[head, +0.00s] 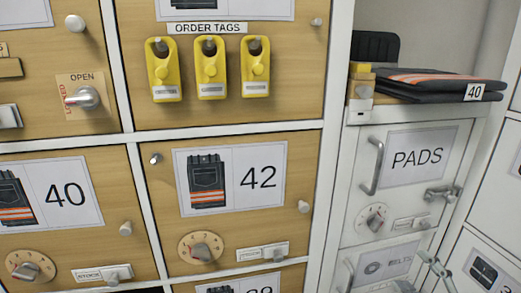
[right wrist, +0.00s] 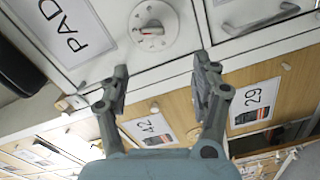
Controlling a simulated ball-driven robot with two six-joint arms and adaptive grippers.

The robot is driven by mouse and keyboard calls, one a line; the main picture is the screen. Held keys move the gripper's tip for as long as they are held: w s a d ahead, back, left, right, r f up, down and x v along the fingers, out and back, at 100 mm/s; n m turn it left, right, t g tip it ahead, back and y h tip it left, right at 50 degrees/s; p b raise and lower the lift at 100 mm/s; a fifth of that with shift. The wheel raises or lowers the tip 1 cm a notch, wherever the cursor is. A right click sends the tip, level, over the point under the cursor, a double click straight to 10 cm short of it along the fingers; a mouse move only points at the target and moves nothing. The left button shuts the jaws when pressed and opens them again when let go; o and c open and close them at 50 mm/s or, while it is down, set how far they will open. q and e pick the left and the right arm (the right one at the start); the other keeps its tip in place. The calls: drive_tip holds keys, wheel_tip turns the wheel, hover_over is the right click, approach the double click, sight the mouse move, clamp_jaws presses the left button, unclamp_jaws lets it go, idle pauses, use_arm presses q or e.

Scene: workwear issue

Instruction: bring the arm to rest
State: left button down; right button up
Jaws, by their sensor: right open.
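My right gripper (right wrist: 160,88) is open in the right wrist view, with its two dark fingers spread wide and nothing between them. It hangs in front of the white PADS door (right wrist: 75,30) and the wooden doors marked 42 (right wrist: 150,130) and 29 (right wrist: 255,103). In the head view only a small part of the right gripper (head: 436,266) shows at the lower right, below the PADS door's latch. It appears apart from the doors. My left gripper is in neither view.
Folded dark workwear (head: 430,84) with an orange stripe and a 40 label lies on the shelf above the PADS door. Yellow order tags (head: 210,68) hang on the upper wooden door. Knobs, dials and the PADS handle (head: 373,166) stick out from the doors.

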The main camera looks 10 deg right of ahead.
drive_tip(key=s+a+f+m+g, duration=0.4)
drive_tip(key=s+a+m+g, duration=0.25)
drive_tip(key=s+a, duration=0.4)
drive_tip(key=s+m+g+h, duration=0.2)
drive_tip(key=s+m+g, duration=0.6)
drive_tip(key=s, duration=0.5)
use_arm(q)
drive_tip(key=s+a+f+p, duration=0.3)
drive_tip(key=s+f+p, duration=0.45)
drive_tip(key=p, duration=0.55)
use_arm(e)
drive_tip(key=s+d+f+g, duration=0.2)
drive_tip(key=s+d+f, duration=0.2)
drive_tip(key=s+f, duration=0.35)
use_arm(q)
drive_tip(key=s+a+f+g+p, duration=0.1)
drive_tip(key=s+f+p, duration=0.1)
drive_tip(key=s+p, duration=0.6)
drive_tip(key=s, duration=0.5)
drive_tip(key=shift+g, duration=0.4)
use_arm(e)
drive_tip(key=s+f, duration=0.2)
drive_tip(key=s, duration=1.1)
drive_tip(key=shift+s+d+g, duration=0.3)
drive_tip(key=shift+d+g, duration=0.15)
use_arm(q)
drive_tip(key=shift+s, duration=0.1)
